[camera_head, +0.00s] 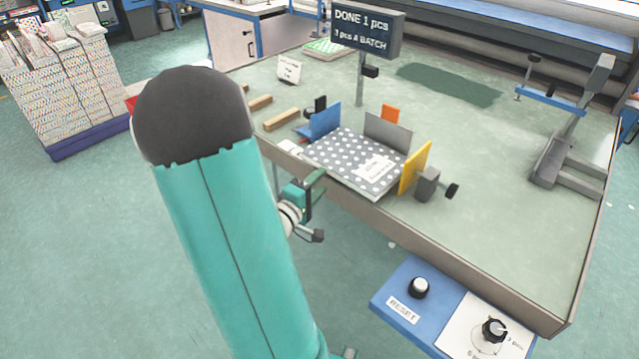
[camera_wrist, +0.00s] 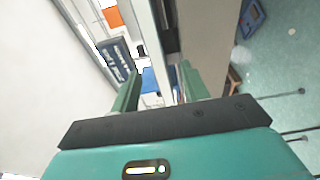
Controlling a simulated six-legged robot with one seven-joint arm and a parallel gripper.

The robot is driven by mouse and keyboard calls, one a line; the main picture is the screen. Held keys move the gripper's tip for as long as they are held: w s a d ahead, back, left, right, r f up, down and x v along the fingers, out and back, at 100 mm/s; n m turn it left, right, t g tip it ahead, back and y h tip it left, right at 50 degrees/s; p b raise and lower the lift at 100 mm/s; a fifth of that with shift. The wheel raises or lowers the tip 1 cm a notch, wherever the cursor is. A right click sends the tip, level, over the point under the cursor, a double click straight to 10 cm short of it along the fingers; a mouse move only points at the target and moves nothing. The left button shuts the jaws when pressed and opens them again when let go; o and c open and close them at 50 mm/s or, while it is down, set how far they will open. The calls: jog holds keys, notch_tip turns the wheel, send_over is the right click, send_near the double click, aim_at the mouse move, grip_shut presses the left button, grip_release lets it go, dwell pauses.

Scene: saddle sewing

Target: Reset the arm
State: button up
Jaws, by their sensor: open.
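A sign (camera_head: 367,30) reads "DONE 1 pcs". A blue control panel (camera_head: 400,278) with knobs juts out at the front. Stacked goods (camera_head: 65,90) stand left.

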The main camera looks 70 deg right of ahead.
dwell(0.5)
jog(key=shift+w+a+r+g, duration=0.15)
jog(key=shift+a+r+g, duration=0.05)
jog(key=shift+r+g, duration=0.15)
jog(key=w+a+r+n+t+y, duration=0.1)
jog(key=w+a+r+t+y, duration=0.2)
jog(key=a, duration=1.1)
jog(key=w+a+r+n+t+y, duration=0.1)
jog(key=w+a+r+t+y, duration=0.3)
jog(key=a+y, duration=0.4)
jog(key=w+a+r+n+t+y, duration=0.1)
jog(key=w+a+r+t+y, duration=0.3)
jog(key=a, duration=1.8)
jog(key=shift+w+r+y, duration=0.5)
jog(key=shift+w+y, duration=0.25)
jog(key=shift+y, duration=0.45)
jog(key=shift+a, duration=0.1)
jog(key=shift+c, duration=0.5)
jog(key=shift+c, duration=0.5)
